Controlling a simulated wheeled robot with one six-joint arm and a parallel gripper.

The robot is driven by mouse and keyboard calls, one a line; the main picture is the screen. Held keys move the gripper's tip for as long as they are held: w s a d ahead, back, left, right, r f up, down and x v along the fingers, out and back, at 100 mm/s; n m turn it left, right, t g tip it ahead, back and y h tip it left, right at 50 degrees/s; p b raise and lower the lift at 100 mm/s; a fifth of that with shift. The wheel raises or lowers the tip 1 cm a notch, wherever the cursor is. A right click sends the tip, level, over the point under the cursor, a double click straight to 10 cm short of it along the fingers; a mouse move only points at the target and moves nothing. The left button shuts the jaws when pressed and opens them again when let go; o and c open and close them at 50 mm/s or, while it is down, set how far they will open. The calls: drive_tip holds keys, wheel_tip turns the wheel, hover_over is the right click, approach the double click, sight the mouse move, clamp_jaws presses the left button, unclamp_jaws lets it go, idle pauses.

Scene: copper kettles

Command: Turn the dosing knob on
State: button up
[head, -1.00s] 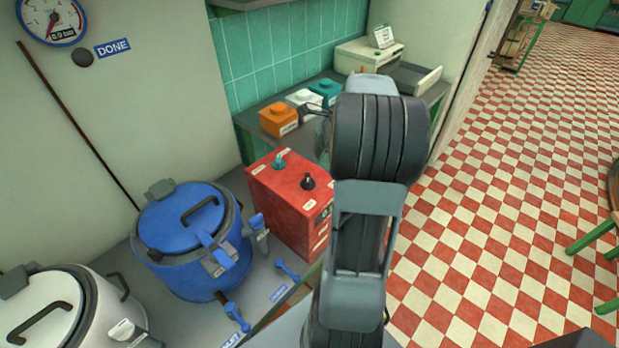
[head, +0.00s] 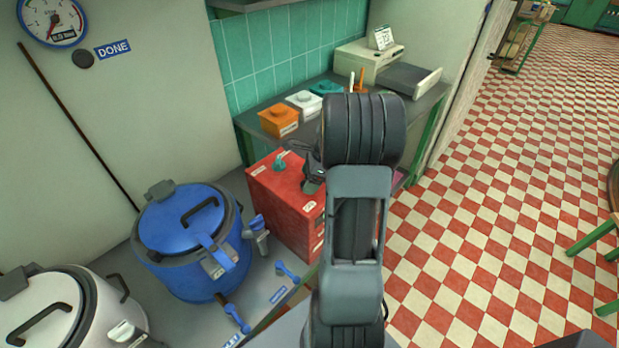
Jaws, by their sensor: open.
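The red box (head: 285,214) stands beside the blue kettle, with small labels too small to read. On its top, a teal knob (head: 280,164) shows at the back left. The black knob is at the right of the box top, now covered by or merged with my dark gripper (head: 312,180). I cannot tell from the labels which knob is the dosing knob. My gripper is open, low over the right part of the box top, at the black knob's place. Its fingertips are partly hidden by my arm, so I cannot tell whether they touch or surround the knob.
The blue kettle (head: 186,225) and a white kettle (head: 55,315) stand left on the grey counter, with blue valve handles (head: 287,271) in front. Orange (head: 279,120), white (head: 304,102) and teal boxes sit on the back shelf. A gauge (head: 53,20) hangs on the wall.

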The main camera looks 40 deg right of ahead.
drive_tip(key=c, duration=0.9)
drive_tip(key=shift+c, duration=0.2)
drive_tip(key=shift+n, duration=0.3)
drive_tip(key=n+p, duration=0.1)
drive_tip(key=n, duration=0.1)
drive_tip(key=n+g, duration=0.1)
drive_tip(key=n, duration=0.1)
drive_tip(key=shift+w+g+y+p, duration=0.1)
drive_tip(key=shift+g+y+p, duration=0.2)
drive_tip(key=shift+y+p, duration=0.1)
drive_tip(key=n+g+p, duration=0.1)
drive_tip(key=n, duration=0.3)
drive_tip(key=shift+w+g, duration=0.1)
drive_tip(key=shift+g, duration=0.3)
drive_tip(key=n+g, duration=0.1)
drive_tip(key=n, duration=0.4)
drive_tip(key=shift+w+g+h, duration=0.1)
drive_tip(key=shift+g+h, duration=0.2)
drive_tip(key=shift+g, duration=0.1)
drive_tip(key=shift+w+n+g+h+p, duration=0.1)
drive_tip(key=shift+n+g+h+p, duration=0.4)
drive_tip(key=shift+n, duration=1.6)
